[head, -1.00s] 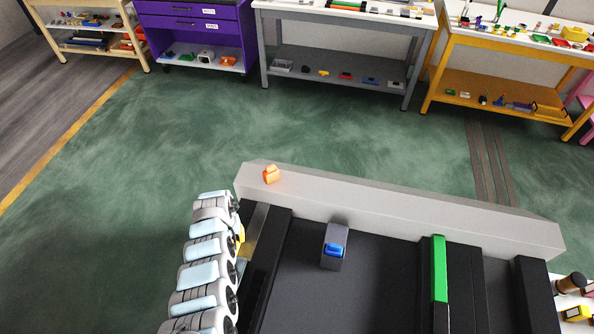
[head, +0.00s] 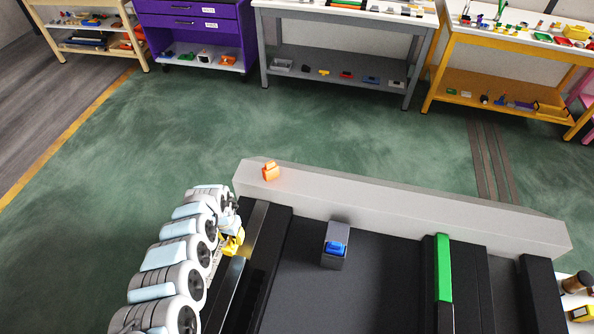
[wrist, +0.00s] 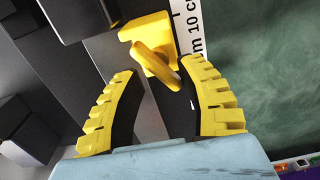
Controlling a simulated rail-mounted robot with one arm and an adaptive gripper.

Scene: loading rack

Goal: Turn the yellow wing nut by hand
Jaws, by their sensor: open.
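The yellow wing nut (wrist: 160,66) shows in the wrist view as a slanted yellow bar in front of a yellow block (wrist: 146,27). My gripper (wrist: 162,70) has yellow ribbed fingers with dark inner faces. They are spread apart, with the near end of the wing nut between their tips and gaps on both sides. I cannot tell how far the tips are from it in depth. In the head view my gripper (head: 233,243) is a small yellow patch at the left side of the rack; the wing nut cannot be told apart there.
A long grey beam (head: 400,203) carries an orange part (head: 270,172) near its left end. A dark box with a blue part (head: 336,248) stands on the black rack surface. A green strip (head: 443,268) lies to the right. A printed scale (wrist: 194,45) is beside the wing nut.

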